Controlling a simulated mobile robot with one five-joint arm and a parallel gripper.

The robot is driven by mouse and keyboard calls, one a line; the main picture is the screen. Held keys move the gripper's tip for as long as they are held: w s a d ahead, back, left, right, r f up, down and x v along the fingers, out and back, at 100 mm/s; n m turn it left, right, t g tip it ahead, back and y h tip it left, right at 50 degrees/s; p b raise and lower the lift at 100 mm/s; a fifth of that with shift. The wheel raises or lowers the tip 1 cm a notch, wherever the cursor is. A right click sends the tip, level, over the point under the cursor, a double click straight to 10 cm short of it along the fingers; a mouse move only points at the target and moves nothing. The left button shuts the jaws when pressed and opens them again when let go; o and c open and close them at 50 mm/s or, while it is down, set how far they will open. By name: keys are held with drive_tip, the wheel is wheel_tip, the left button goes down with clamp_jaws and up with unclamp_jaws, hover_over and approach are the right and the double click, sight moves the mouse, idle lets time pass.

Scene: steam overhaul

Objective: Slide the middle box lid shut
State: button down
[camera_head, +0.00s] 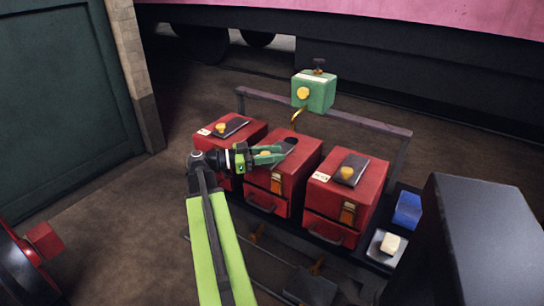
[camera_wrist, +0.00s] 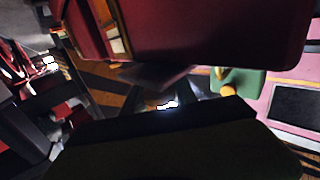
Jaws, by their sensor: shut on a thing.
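The middle red box (camera_head: 296,172) stands between two similar red boxes on a cart. Its dark lid (camera_head: 287,150) lies on the top, and a dark round opening (camera_head: 292,140) shows at the lid's far end. My gripper (camera_head: 272,154) reaches in from the left, low over the middle box, its green fingers shut on the lid's yellow knob (camera_head: 265,154). The fingers partly hide the knob and the near part of the lid. In the wrist view a red box wall fills the top and dark shapes hide much of the rest; the grip is unclear there.
The left red box (camera_head: 250,138) and the right red box (camera_head: 370,195) flank it closely, each with a dark lid and yellow knob. A green box (camera_head: 318,92) stands behind at the rail (camera_head: 370,124). A dark block (camera_head: 475,240) stands at the right.

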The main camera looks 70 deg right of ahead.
drive_tip(key=shift+w, duration=0.1)
drive_tip(key=shift+s+d, duration=0.25)
drive_tip(key=shift+d, duration=0.65)
drive_tip(key=shift+s+d, duration=0.2)
drive_tip(key=shift+d, duration=0.65)
drive_tip(key=c, duration=1)
unclamp_jaws()
drive_tip(key=shift+c, duration=0.2)
drive_tip(key=shift+a, duration=0.1)
drive_tip(key=v, duration=1.7)
drive_tip(key=shift+w+a, duration=0.15)
drive_tip(key=shift+w, duration=0.05)
